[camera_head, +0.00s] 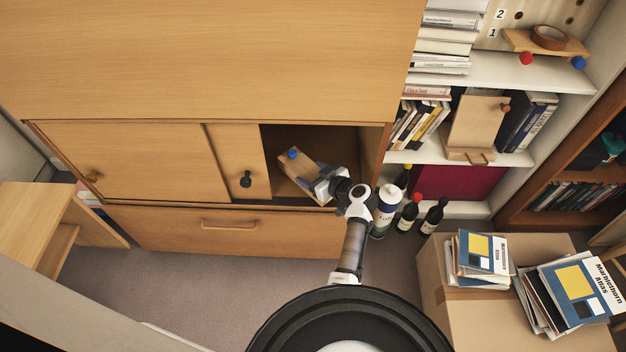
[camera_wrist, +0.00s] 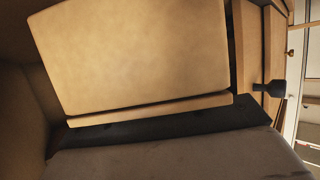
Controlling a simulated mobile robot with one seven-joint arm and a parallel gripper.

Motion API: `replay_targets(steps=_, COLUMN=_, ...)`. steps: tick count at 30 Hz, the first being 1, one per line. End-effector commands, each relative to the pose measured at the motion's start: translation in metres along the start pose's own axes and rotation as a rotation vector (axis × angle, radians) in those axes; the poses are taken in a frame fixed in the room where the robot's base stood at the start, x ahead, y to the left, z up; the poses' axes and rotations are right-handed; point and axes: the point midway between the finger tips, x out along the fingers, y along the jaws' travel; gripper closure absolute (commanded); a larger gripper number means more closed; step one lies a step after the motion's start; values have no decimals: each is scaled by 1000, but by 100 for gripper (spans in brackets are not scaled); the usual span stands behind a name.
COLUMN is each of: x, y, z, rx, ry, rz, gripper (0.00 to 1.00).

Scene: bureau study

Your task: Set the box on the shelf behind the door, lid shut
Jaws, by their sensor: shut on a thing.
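A tan wooden box (camera_head: 297,168) with a small blue knob is in the head view, inside the open part of the low cabinet. My gripper (camera_head: 320,182) is shut on its near right end and holds it tilted in the opening. In the wrist view the box (camera_wrist: 135,50) fills the upper middle, with a narrow strip along its lower edge. The lid looks shut, but I cannot tell surely. The sliding door (camera_head: 236,160) with a black knob stands left of the opening; its knob shows in the wrist view (camera_wrist: 270,89). Whether the box touches the shelf is hidden.
Bottles (camera_head: 410,212) stand on the floor just right of my arm. A large carton (camera_head: 435,285) with books is at the lower right. A bookcase (camera_head: 485,70) stands right of the cabinet, holding another tan box (camera_head: 476,125). A drawer (camera_head: 170,229) is below the opening.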

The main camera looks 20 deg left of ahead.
Motion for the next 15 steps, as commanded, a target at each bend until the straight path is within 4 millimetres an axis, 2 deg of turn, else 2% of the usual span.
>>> replay_targets(steps=3, x=8, y=0, z=17, rx=4, ry=0, rz=-3, gripper=71)
replay_targets(steps=6, x=11, y=0, z=25, rx=2, ry=1, rz=-1, gripper=71)
replay_targets(steps=15, x=12, y=0, z=27, rx=0, ry=2, rz=0, gripper=71)
